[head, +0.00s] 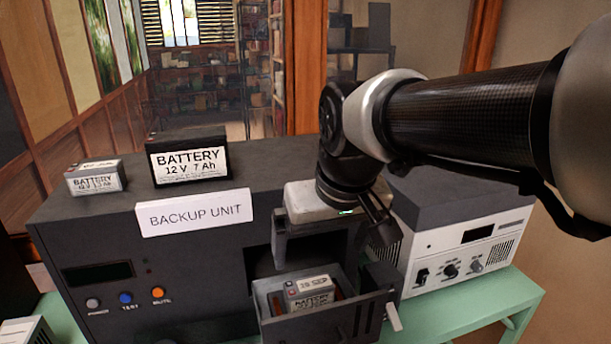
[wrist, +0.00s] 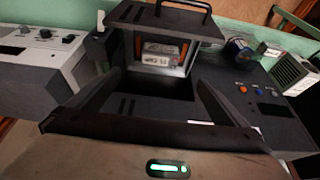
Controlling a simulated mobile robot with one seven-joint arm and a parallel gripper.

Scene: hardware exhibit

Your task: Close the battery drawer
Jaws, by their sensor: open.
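The battery drawer (head: 334,318) stands pulled out of the front of the dark backup unit (head: 190,270). A small battery marked 19 SEP (head: 310,292) lies inside it. In the wrist view the drawer's front panel (wrist: 165,23) with its black bar handle (wrist: 183,4) is at the top, and the battery (wrist: 163,54) shows behind it. My gripper (head: 335,243) is above and behind the drawer, by the unit's front top edge. In the wrist view my gripper (wrist: 155,82) has its fingers spread wide, with nothing between them. It appears apart from the drawer.
A large battery (head: 187,162), a smaller one (head: 95,177) and a BACKUP UNIT sign (head: 194,213) stand on the unit. A white and grey device (head: 465,250) is close on the right. The green table (head: 525,295) has little free room. Space before the drawer looks open.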

